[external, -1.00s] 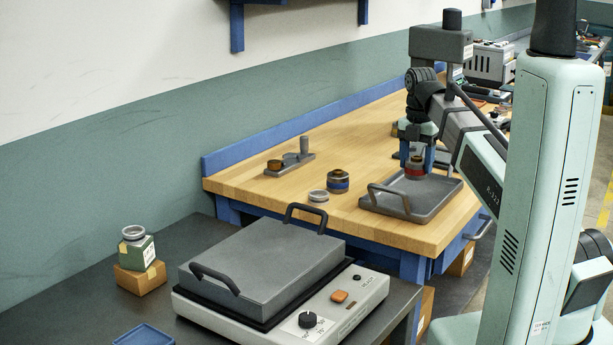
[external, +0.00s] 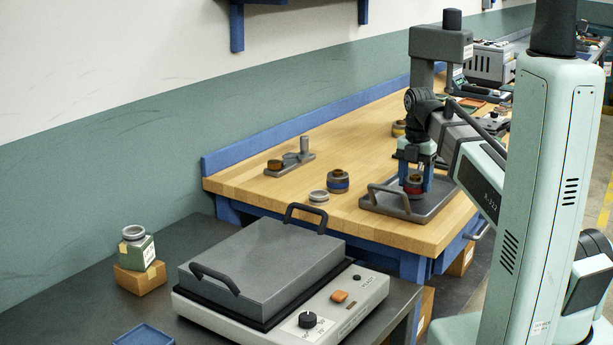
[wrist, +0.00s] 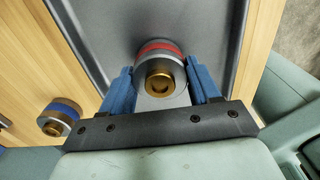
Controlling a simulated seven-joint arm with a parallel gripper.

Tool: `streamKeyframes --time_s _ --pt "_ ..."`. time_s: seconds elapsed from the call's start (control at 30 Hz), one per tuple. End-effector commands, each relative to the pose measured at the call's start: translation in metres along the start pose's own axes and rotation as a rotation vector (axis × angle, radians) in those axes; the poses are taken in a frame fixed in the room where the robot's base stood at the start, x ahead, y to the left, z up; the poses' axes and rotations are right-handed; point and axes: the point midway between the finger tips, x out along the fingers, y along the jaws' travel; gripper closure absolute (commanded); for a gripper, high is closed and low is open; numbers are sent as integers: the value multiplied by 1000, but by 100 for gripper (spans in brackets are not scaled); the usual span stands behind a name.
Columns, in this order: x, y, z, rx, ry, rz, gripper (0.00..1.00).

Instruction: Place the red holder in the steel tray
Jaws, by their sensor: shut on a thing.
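The red holder (external: 413,185) is a grey cylinder with a red band and a brass centre. It also shows in the wrist view (wrist: 160,72). My gripper (external: 414,181) has its two blue fingers shut on it, one on each side. The steel tray (external: 435,203) is a grey tray with raised handles on the right part of the wooden bench. The holder is inside the tray's outline, low over its floor; I cannot tell whether it touches. In the wrist view the tray floor (wrist: 200,25) lies beneath the holder.
A blue-banded holder (external: 338,181) and a pale ring (external: 318,196) stand on the bench left of the tray. A small grey fixture (external: 290,162) stands farther left. A grey machine with handles (external: 265,265) is in front.

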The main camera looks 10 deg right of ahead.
Motion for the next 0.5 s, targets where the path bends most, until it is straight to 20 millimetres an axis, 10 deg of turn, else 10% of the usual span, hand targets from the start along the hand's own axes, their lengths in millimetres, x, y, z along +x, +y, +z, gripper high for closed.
streamKeyframes --time_s 0.07,0.1,0.5 --pt "2 0 0 0 0 0 100" --pt "2 0 0 0 0 0 37" --pt "2 0 0 0 0 0 13"
